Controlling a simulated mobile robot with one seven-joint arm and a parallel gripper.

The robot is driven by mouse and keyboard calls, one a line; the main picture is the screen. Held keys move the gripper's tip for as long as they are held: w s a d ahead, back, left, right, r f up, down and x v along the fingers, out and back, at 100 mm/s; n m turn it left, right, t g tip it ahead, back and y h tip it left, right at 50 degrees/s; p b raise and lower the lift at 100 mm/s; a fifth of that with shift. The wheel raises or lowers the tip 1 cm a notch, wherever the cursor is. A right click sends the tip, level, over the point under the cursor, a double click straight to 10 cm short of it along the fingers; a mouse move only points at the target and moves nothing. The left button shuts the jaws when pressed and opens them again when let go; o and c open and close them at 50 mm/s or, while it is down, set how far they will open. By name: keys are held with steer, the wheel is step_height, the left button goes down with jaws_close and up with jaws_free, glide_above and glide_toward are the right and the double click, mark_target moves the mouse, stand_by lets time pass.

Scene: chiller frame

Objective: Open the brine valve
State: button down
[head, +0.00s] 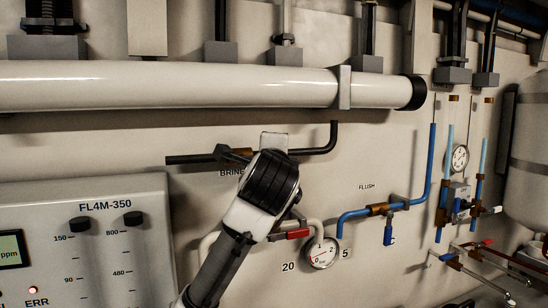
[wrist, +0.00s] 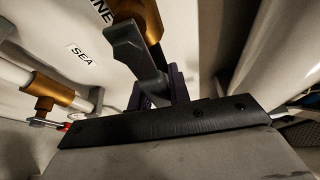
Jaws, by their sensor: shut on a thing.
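The brine valve sits on the black pipe (head: 190,159) on the wall panel in the head view, above the partly covered BRINE label (head: 230,173). My gripper hides most of the valve there. In the wrist view its brass body (wrist: 148,18) is at the top, with the dark grey lever handle (wrist: 126,48) running down from it to my fingers. My gripper (wrist: 160,92) is shut on the lower part of this handle. In the head view my gripper (head: 265,150) covers the pipe, and its fingertips are hidden.
Close below are a red valve handle (head: 292,234) and a gauge (head: 322,253). The FLUSH valve's blue handle (head: 388,236) hangs to the right. A control box (head: 100,255) stands out at lower left. A thick white pipe (head: 180,84) crosses above. A brass valve (wrist: 46,88) shows under SEA.

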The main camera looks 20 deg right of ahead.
steer(key=c, duration=1.5)
jaws_free()
steer(key=shift+f, duration=0.45)
steer(key=shift+o, duration=0.9)
steer(key=shift+d+r, duration=0.1)
steer(key=shift+r, duration=0.05)
steer(key=b+v, duration=0.4)
steer(key=v, duration=1)
steer(key=shift+r, duration=0.15)
steer(key=shift+w, duration=0.15)
